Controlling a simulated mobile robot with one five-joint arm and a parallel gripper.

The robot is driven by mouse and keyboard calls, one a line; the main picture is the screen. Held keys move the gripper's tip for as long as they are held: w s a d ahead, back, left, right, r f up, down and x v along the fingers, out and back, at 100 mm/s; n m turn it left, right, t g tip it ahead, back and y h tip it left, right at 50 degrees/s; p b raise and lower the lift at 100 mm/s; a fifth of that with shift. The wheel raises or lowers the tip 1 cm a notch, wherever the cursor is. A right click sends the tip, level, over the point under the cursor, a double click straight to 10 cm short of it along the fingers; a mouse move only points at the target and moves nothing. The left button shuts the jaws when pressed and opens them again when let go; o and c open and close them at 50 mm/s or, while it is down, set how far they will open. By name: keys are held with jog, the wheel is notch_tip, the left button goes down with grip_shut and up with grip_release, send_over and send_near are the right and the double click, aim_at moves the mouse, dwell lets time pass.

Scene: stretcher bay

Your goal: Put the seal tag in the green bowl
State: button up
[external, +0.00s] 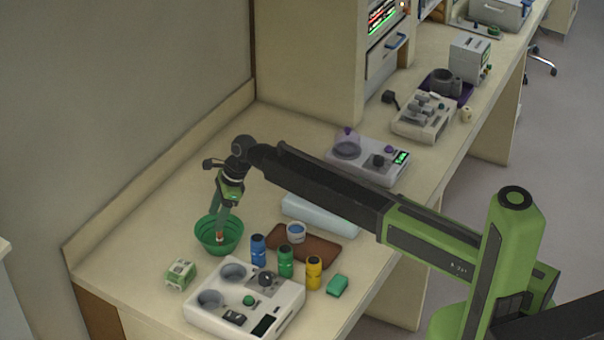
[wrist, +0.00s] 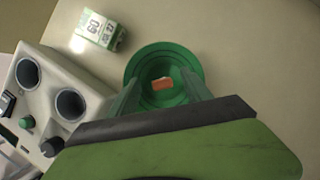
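The green bowl (external: 219,241) stands on the bench at the left, and it also shows below my gripper in the wrist view (wrist: 145,65). A small orange piece, which looks like the seal tag (wrist: 162,84), lies inside the bowl in the wrist view. It shows as a small orange spot in the external view (external: 220,236). My gripper (external: 221,232) points down into the bowl. In the wrist view its two fingers (wrist: 161,84) are spread apart on either side of the tag, with gaps, and do not appear to touch it.
A green-and-white carton (external: 181,274) stands in front of the bowl. A white device with wells (external: 245,298) is nearby. Blue (external: 258,250), green (external: 286,261) and yellow (external: 314,272) bottles stand right of the bowl, near a brown tray (external: 325,250). Bench behind the bowl is clear.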

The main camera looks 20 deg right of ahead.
dwell(0.6)
notch_tip(320, 180, up, 7)
jog(key=p, duration=0.7)
jog(key=s+d+f+n+h+b, duration=0.1)
jog(key=d+f+n+b, duration=0.2)
jog(key=d, duration=1.2)
jog(key=s+d+f+n+h+b, duration=0.1)
jog(key=d+f+n+b, duration=0.3)
jog(key=d, duration=1.2)
jog(key=s+d+f+n+h+b, duration=0.1)
jog(key=s+d+n, duration=0.4)
jog(key=d, duration=0.9)
jog(key=s+d+f+n+h+b, duration=0.1)
jog(key=s+d+f+n, duration=0.2)
jog(key=d, duration=1.2)
jog(key=s+n, duration=0.3)
jog(key=s, duration=0.3)
jog(key=shift+s+f, duration=0.15)
jog(key=shift+s, duration=0.25)
